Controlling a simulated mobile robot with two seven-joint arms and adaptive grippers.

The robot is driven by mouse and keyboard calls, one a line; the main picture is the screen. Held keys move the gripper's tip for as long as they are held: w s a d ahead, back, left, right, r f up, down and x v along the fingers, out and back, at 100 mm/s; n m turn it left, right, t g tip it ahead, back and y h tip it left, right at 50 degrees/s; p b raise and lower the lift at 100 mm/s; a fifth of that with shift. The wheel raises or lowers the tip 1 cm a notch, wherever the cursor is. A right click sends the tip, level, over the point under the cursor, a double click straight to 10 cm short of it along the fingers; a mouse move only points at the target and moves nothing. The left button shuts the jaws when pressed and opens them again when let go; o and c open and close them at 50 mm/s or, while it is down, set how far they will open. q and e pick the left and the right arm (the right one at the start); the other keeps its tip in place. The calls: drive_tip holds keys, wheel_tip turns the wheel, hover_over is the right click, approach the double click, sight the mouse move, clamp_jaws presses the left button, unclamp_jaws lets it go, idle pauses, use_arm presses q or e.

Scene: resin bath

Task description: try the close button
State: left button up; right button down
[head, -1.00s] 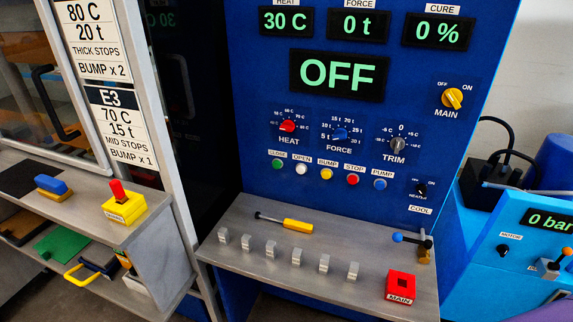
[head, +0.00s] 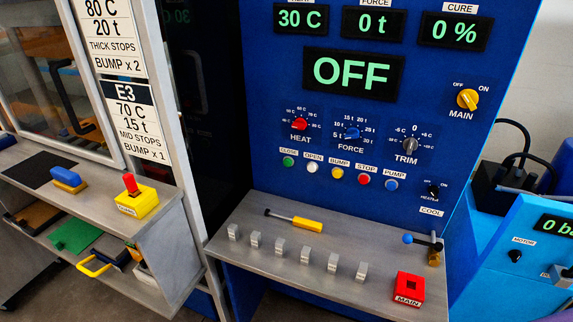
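The green close button (head: 288,161) sits at the left end of a row of buttons on the blue press panel (head: 270,95), under a label reading CLOSE. To its right are the white open button (head: 312,168), yellow bump button (head: 337,173), red stop button (head: 364,179) and blue pump button (head: 391,185). The large display (head: 353,74) reads OFF. The yellow main switch (head: 467,99) is between its OFF and ON labels. Neither of my grippers is in the head view.
A grey shelf (head: 265,259) juts out below the panel, holding a yellow-handled tool (head: 294,220), several small metal blocks and a red MAIN block (head: 409,289). A yellow block with a red key (head: 137,201) sits on the left bench. A blue unit (head: 520,250) stands at right.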

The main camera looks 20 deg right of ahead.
drive_tip(key=shift+s+f, duration=0.1)
drive_tip(key=shift+s, duration=0.25)
drive_tip(key=shift+w, duration=0.5)
idle(0.3)
